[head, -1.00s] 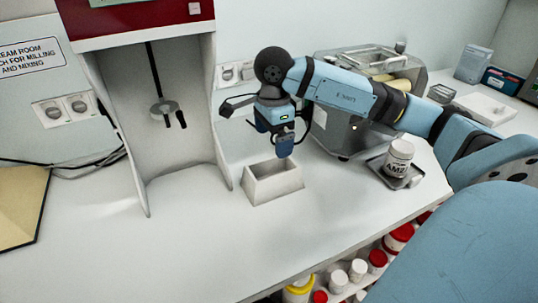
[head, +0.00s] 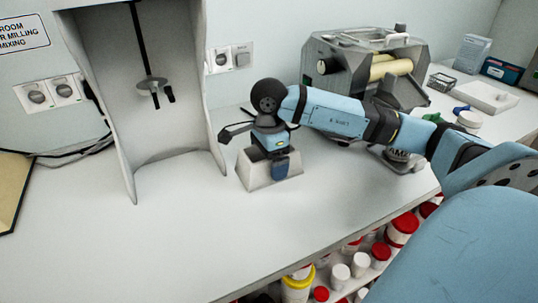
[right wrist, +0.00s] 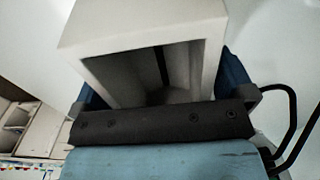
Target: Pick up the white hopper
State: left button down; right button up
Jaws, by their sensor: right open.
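The white hopper (head: 257,176) is a small open-topped box standing on the white bench, right of the tall mill housing. My right gripper (head: 274,164) is down at the hopper. One blue finger lies in front of the hopper's near face in the head view. In the right wrist view the hopper (right wrist: 140,32) fills the upper middle, its dark open inside facing the camera. The blue fingers of the right gripper (right wrist: 160,90) show on either side of it. The jaws are open; contact with the walls cannot be told. My left gripper is not in view.
The mill housing (head: 212,110) stands left of the hopper. Several jars with red and white lids (head: 403,226) sit below the bench's front edge.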

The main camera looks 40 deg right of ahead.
jog(key=shift+r, duration=0.1)
jog(key=c, duration=0.8)
jog(key=shift+o, duration=0.2)
